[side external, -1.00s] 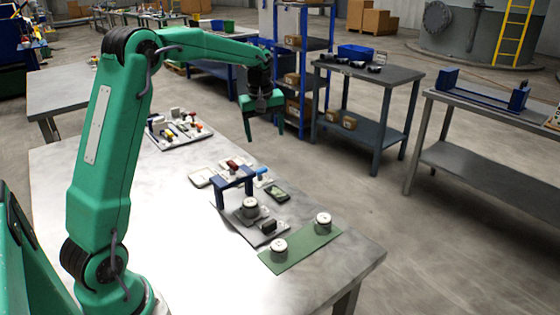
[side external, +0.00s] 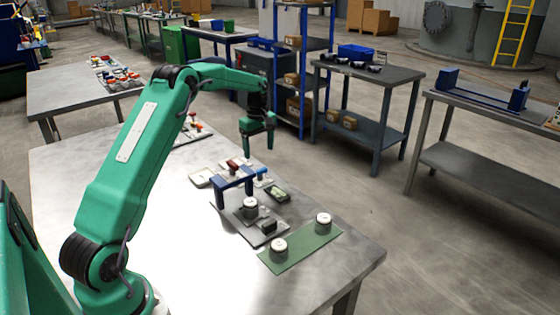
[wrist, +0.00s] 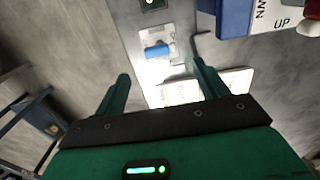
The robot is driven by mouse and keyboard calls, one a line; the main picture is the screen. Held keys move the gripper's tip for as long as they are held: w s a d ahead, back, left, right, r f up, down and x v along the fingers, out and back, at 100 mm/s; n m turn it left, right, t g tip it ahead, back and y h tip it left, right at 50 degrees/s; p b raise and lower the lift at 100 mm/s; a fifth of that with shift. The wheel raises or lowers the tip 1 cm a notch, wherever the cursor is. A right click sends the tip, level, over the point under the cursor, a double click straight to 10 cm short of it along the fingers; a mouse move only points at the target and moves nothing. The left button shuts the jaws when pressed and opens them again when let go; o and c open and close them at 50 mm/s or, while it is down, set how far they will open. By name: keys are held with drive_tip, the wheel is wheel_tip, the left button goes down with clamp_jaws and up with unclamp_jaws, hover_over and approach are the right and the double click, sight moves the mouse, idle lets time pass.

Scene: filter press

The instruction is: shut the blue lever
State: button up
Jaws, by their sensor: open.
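The blue lever (side external: 261,171) sits on a light base near the far right edge of the table. In the wrist view the blue lever (wrist: 158,50) shows as a short blue handle on a white block, just beyond the fingertips and roughly between them. Its exact angle is hard to tell. My gripper (side external: 258,149) is open and empty, above the lever and apart from it. In the wrist view my gripper (wrist: 162,72) shows its two green fingers spread, with nothing between them.
A green mat (side external: 300,250) bears two white-topped cylinders.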

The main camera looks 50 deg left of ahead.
sight(260, 170)
drive_tip(key=shift+f, duration=3.75)
drive_tip(key=c, duration=1)
